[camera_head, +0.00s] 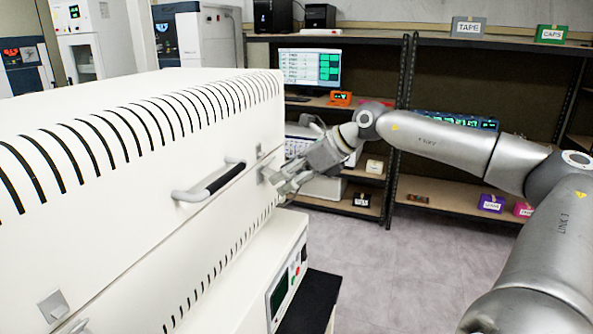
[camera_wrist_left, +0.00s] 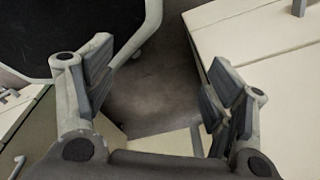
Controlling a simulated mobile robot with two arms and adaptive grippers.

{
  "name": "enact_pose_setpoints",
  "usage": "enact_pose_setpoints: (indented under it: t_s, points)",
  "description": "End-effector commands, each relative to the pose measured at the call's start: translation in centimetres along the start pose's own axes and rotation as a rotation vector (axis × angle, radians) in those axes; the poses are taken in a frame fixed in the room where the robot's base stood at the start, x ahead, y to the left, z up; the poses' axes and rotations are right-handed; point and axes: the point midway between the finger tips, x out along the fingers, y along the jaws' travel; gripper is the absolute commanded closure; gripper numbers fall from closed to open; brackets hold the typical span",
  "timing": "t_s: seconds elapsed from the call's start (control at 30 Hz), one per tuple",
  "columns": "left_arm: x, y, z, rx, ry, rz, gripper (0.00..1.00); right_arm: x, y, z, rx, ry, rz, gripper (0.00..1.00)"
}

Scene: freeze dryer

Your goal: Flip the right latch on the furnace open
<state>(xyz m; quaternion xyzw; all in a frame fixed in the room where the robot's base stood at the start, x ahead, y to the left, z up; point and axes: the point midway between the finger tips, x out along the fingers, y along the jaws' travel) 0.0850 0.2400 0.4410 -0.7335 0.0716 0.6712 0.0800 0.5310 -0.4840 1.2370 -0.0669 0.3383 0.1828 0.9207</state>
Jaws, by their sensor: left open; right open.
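The white furnace (camera_head: 110,165) with black vent slots fills the left of the head view. A grey handle with a dark grip (camera_head: 222,178) sits on its front. The right latch (camera_head: 268,173) is a small metal piece at the furnace's far end, partly hidden by my right gripper (camera_head: 279,183). My right gripper is open with its fingers at or very near the latch; I cannot tell whether they touch. The left latch (camera_head: 53,306) shows at the near end. My left gripper (camera_wrist_left: 150,95) is open and empty in the left wrist view, between pale surfaces.
A control panel (camera_head: 287,278) sits below the furnace. Shelves (camera_head: 440,190) with a monitor (camera_head: 309,68) and labelled boxes stand behind my right arm. The grey floor (camera_head: 390,270) is clear to the right of the furnace.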

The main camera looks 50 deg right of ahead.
Motion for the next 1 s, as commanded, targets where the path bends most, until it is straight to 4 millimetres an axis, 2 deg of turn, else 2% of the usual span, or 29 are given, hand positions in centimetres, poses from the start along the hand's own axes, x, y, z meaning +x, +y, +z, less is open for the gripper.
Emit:
enact_pose_setpoints:
  t_s: [0.27,0.73,1.0]
  points:
    - [0.0,0.3,-0.2,0.000,0.003,0.004,0.23,-2.1,-0.1,0.2,-0.002,-0.004,-0.003,0.53]
    - [0.0,0.4,-0.3,0.000,0.004,0.005,0.23,-10.3,-0.1,0.1,-0.001,-0.004,-0.005,0.53]
    - [0.0,0.4,-0.3,0.000,0.004,0.005,0.23,-12.0,0.0,0.0,0.000,-0.001,-0.001,0.53]
